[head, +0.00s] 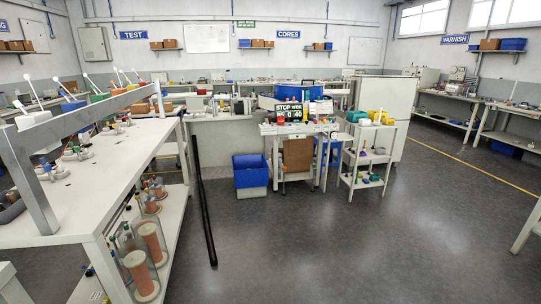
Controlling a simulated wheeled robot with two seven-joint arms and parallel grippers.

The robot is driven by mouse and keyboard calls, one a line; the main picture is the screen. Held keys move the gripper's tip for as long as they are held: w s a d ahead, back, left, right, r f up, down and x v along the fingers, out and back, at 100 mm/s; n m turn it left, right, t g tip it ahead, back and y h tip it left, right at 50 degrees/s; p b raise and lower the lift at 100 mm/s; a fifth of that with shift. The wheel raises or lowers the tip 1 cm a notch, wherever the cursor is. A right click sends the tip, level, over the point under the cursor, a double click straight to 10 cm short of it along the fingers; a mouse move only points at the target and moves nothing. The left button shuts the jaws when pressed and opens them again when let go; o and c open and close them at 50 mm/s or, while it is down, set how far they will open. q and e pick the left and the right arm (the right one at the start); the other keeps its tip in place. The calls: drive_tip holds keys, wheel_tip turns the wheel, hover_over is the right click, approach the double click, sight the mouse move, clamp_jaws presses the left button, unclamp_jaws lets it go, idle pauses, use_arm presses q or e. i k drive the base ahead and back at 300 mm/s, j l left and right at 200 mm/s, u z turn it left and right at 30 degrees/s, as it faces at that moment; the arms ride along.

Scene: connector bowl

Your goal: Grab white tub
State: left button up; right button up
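I cannot pick out a white tub for certain in the head view. A blue bin (250,170) stands on the floor in the middle, and a pale grey-white box-like part (252,193) shows directly below it. I cannot tell whether that part is a separate tub. Neither of my grippers is in view.
A long white bench (110,170) with a metal frame fills the left; copper-coloured coils (153,240) stand on its lower shelf. A long black bar (204,210) runs beside it. A white shelf cart (368,160) stands right of centre. The floor (350,245) is clear at front right.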

sight(363, 123)
drive_tip(key=i+l+z, duration=0.2)
drive_tip(key=i, duration=0.35)
drive_tip(key=i+z, duration=0.2)
drive_tip(key=i, duration=0.35)
drive_tip(key=i+z, duration=0.15)
drive_tip(key=i, duration=0.4)
drive_tip(key=i+z, duration=0.2)
drive_tip(key=i, duration=0.35)
drive_tip(key=i+j+z, duration=0.2)
drive_tip(key=i, duration=0.35)
drive_tip(key=i+j+z, duration=0.2)
drive_tip(key=i, duration=0.3)
